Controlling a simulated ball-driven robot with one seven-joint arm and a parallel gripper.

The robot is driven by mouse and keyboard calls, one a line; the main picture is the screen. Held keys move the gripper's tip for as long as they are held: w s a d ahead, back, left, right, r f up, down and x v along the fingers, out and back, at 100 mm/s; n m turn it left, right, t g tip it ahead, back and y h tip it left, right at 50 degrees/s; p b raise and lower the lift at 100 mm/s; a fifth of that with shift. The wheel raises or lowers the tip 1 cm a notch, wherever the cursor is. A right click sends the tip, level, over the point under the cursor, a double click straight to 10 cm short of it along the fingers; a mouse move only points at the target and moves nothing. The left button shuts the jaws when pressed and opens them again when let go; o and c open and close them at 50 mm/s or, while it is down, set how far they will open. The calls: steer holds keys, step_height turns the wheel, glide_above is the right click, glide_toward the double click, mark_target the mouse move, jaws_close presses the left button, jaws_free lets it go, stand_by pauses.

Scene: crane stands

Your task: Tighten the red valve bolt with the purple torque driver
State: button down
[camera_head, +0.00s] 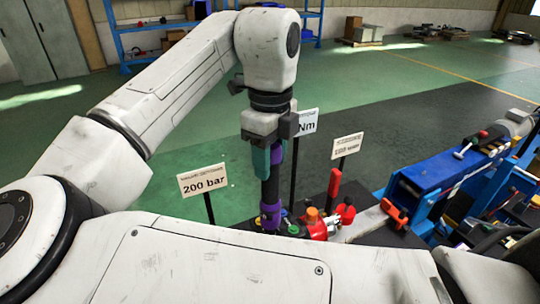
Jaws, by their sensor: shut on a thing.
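My gripper (268,150) hangs pointing down near the middle of the head view, shut on the purple torque driver (270,190). The driver is upright, with a dark shaft and a purple lower collar. Its lower end is beside the valve parts, partly hidden behind my own white body in front. Red valve parts (317,222) with an orange cap stand just right of the driver's lower end. I cannot tell which part is the red valve bolt, nor whether the driver touches it.
A "200 bar" sign (202,180) stands left of the driver, an "Nm" sign (307,123) behind it, and another sign (347,146) to the right. An upright red lever (334,184) and blue machinery (450,179) stand at right. Green floor behind is open.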

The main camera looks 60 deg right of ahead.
steer(key=shift+f, duration=0.4)
steer(key=shift+f+p, duration=0.2)
steer(key=shift+p, duration=0.5)
stand_by(3.7)
steer(key=shift+r, duration=0.1)
steer(key=shift+r+p, duration=1.05)
steer(key=shift+r, duration=1.45)
steer(key=shift+s, duration=0.1)
